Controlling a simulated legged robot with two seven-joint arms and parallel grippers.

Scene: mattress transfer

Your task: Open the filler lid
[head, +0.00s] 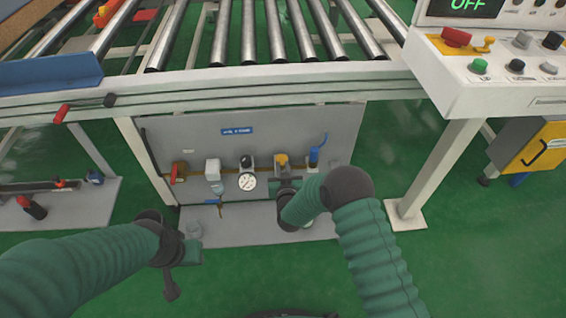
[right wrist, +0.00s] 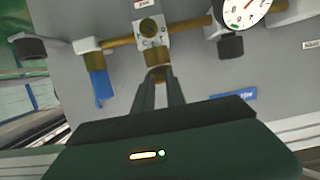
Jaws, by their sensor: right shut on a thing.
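A brass filler lid (right wrist: 157,72) sits on a white fitting block (right wrist: 152,30) on the grey panel. It also shows as a small yellow-brown cap (head: 281,159) in the head view. My right gripper (right wrist: 160,88) has its two dark fingers closed together on the lid, hiding part of it. In the head view my right arm reaches to the panel just below the lid. My left gripper (head: 190,252) hangs low at the left, in front of the panel's base and apart from the fittings. Its jaws are too unclear to read.
A round pressure gauge (head: 247,182), a blue-handled valve (head: 315,155) and a red-handled valve (head: 176,172) are mounted beside the lid. A roller conveyor (head: 250,40) runs above. A control box (head: 480,75) stands at the upper right. Green floor is free at the lower right.

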